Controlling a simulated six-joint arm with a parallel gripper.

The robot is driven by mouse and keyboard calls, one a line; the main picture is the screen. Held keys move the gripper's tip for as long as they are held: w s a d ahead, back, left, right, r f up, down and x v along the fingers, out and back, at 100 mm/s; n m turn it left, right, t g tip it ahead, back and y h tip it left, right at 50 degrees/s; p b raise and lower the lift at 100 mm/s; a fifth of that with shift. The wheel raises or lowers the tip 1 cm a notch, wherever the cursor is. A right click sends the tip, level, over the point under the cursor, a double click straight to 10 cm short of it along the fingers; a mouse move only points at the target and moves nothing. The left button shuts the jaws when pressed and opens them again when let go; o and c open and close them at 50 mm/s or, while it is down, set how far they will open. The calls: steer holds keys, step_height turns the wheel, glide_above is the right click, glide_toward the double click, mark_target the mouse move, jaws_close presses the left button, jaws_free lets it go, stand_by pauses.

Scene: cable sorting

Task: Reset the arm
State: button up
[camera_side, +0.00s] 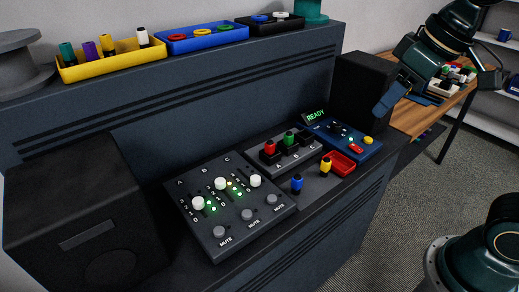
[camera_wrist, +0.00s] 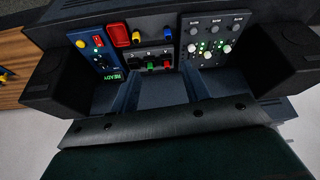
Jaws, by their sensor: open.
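My gripper (camera_side: 392,102) is up at the upper right in the side view, raised near the right black speaker and apart from the plugs. In the wrist view my gripper (camera_wrist: 158,90) shows two spread fingers with nothing between them. The grey socket block (camera_side: 298,166) marked A, B, C holds a red plug (camera_side: 269,147) and a green plug (camera_side: 290,139).
A mixer (camera_side: 206,232), a red tray (camera_side: 346,160) and a blue panel (camera_side: 362,146) with a READY display (camera_side: 316,115) sit on the console. Black speakers (camera_side: 75,215) (camera_side: 357,85) flank them. Yellow (camera_side: 112,68), blue (camera_side: 205,40) and black bins line the ledge.

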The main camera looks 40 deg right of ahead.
steer(key=s+d+f+m+t, duration=0.1)
steer(key=s+d+f, duration=0.1)
steer(key=s+f, duration=0.2)
steer(key=s, duration=0.3)
steer(key=shift+s+d+m, duration=0.2)
steer(key=shift+d+m, duration=0.1)
steer(key=shift+d, duration=0.1)
steer(key=shift+f, duration=0.1)
stand_by(1.0)
